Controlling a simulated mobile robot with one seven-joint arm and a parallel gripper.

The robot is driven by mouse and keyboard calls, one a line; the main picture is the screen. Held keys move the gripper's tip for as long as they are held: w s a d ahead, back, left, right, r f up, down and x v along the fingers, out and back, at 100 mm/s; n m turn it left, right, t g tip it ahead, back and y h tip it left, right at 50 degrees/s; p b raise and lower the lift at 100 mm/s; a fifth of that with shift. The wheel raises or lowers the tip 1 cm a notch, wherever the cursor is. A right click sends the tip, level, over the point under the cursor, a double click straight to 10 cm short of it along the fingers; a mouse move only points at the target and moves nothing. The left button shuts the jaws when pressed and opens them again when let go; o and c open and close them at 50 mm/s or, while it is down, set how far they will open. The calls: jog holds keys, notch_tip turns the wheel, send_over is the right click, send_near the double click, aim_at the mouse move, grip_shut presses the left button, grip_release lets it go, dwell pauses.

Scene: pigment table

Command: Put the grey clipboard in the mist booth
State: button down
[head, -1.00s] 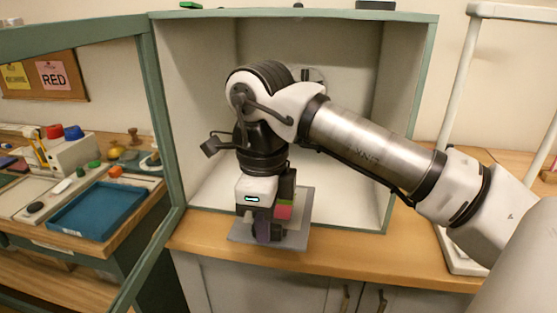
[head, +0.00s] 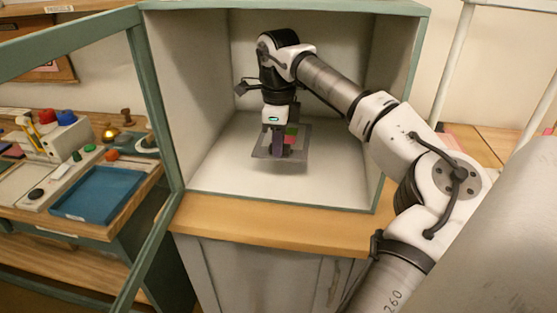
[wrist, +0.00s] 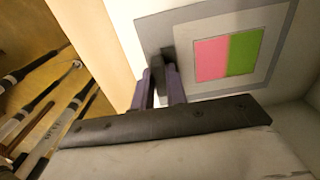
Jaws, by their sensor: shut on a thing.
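The grey clipboard (head: 261,153) is inside the mist booth (head: 222,178), over its pale floor. In the wrist view the clipboard (wrist: 153,28) is a flat grey board with a lighter panel and a pink and green patch at its centre. My gripper (head: 277,153) points down inside the booth, shut on a dark raised part at the clipboard's edge. The wrist view shows the fingers (wrist: 158,82) closed on it. The board looks roughly level. I cannot tell whether it touches the floor. My gripper hides part of the patch in the head view.
The booth's green-framed door (head: 153,95) stands open on the left. A wooden ledge (head: 270,221) runs along the front. Further left, a side table holds a blue tray (head: 97,193) and small coloured items. Booth floor around the clipboard is clear.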

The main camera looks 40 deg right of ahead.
jog(key=p, duration=0.1)
send_over(279, 180)
jog(key=f, duration=0.5)
jog(key=shift+s+a+f, duration=0.15)
jog(key=shift+a+f, duration=0.05)
jog(key=shift+f, duration=0.15)
jog(key=shift+w+d+f+p, duration=0.2)
jog(key=shift+f+p, duration=0.2)
jog(key=shift+f, duration=0.2)
jog(key=shift+f, duration=0.1)
jog(key=shift+f+b, duration=0.2)
jog(key=shift+b, duration=0.1)
jog(key=c, duration=1.4)
grip_release()
jog(key=shift+r, duration=0.1)
jog(key=shift+c, duration=0.2)
jog(key=shift+o, duration=0.2)
jog(key=shift+r+b, duration=0.45)
jog(key=shift+r, duration=3.5)
